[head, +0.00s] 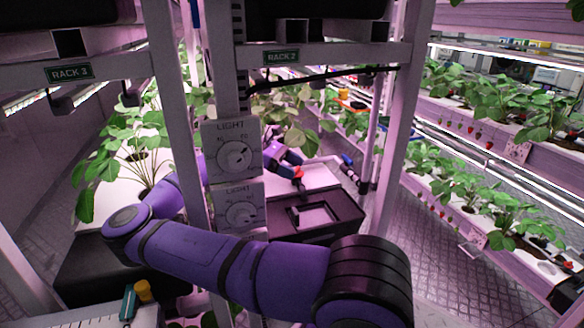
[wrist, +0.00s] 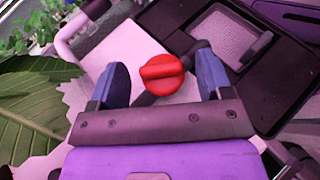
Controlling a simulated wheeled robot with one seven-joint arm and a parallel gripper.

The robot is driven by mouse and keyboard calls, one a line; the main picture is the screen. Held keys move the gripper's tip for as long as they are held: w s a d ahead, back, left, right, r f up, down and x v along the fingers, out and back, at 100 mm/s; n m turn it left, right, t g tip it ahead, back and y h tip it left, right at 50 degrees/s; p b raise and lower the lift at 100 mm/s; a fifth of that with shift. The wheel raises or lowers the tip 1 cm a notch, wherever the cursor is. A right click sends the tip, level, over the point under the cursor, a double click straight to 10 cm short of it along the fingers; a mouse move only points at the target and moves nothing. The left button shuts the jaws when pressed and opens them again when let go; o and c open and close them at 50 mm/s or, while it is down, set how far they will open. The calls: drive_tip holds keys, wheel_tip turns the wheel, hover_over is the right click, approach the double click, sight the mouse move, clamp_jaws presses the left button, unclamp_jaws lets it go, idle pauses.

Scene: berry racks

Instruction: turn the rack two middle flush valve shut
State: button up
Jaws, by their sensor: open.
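A round red valve handle (wrist: 161,74) with a raised grip bar shows in the middle of the wrist view, on a dark pipe beside a black tray (wrist: 262,98). Its bar lies nearly level in that view, at an angle to the pipe. My gripper (wrist: 161,60) is open, with one blue finger on each side of the handle and a gap to both. In the head view my gripper (head: 289,163) is inside rack two, under its green sign (head: 281,57). The red handle (head: 298,172) shows there as a small patch, partly hidden by my gripper.
Two light dials (head: 235,157) on a rack post stand close to my arm. A blue-handled fitting (head: 347,159) is on a pipe right of my gripper. Leafy plants (head: 125,150) fill rack three at left. The aisle floor (head: 440,270) at right is clear.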

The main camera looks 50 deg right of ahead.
drive_tip(key=v, duration=1)
drive_tip(key=shift+w, duration=0.4)
drive_tip(key=shift+a+r, duration=0.1)
drive_tip(key=shift+r, duration=0.05)
